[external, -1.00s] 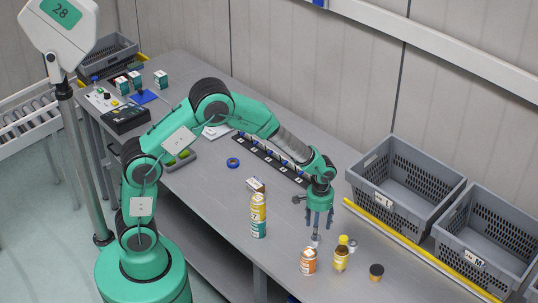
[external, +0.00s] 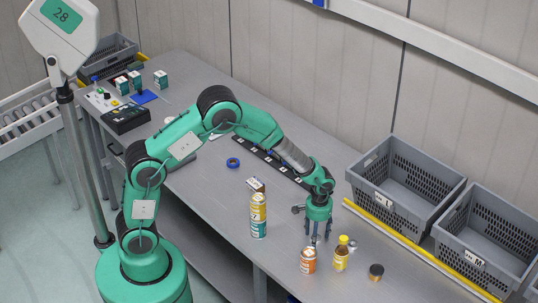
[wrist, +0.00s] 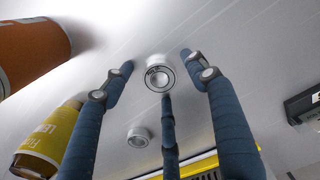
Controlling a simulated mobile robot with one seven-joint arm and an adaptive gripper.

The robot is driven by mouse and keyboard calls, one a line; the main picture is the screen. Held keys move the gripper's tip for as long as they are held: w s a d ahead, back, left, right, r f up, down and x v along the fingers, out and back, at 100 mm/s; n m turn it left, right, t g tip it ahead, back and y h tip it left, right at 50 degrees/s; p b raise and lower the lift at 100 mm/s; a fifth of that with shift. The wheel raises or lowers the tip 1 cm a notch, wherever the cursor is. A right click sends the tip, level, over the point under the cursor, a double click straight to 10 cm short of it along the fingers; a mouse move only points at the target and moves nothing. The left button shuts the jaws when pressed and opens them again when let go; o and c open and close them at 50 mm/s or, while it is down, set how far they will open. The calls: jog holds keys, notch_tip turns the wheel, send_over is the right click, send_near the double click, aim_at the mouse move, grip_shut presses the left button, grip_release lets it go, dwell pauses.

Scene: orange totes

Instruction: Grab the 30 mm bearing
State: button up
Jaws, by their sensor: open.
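A small round silver bearing (wrist: 160,74) with dark print around its rim lies on the grey table between my fingertips in the wrist view. In the external view it is mostly hidden by my fingers. My three-fingered gripper (external: 317,236) is open, pointing down around and just above it; I cannot tell if any finger touches it. A second round metal part (wrist: 138,137) lies a short way off and also shows to the right of my gripper in the external view (external: 352,246). I cannot read a size on either.
Grey bins (external: 405,190) stand behind a yellow rail (external: 400,240). A blue ring (external: 233,162) lies farther left.

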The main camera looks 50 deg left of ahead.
jog(key=shift+c, duration=0.5)
jog(key=c, duration=1.3)
jog(key=shift+r, duration=0.15)
jog(key=shift+r, duration=0.4)
jog(key=r, duration=0.1)
jog(key=r+p, duration=0.1)
jog(key=shift+s+r, duration=0.2)
jog(key=shift+r, duration=0.2)
jog(key=s+a, duration=0.2)
jog(key=s, duration=0.2)
jog(key=s+a+p, duration=0.1)
jog(key=s+a, duration=0.1)
jog(key=s, duration=0.3)
jog(key=s+a+r, duration=0.1)
jog(key=s+a, duration=0.1)
jog(key=s, duration=0.3)
jog(key=shift+s+r+p, duration=0.1)
jog(key=shift+s+p, duration=0.15)
jog(key=shift+p, duration=0.1)
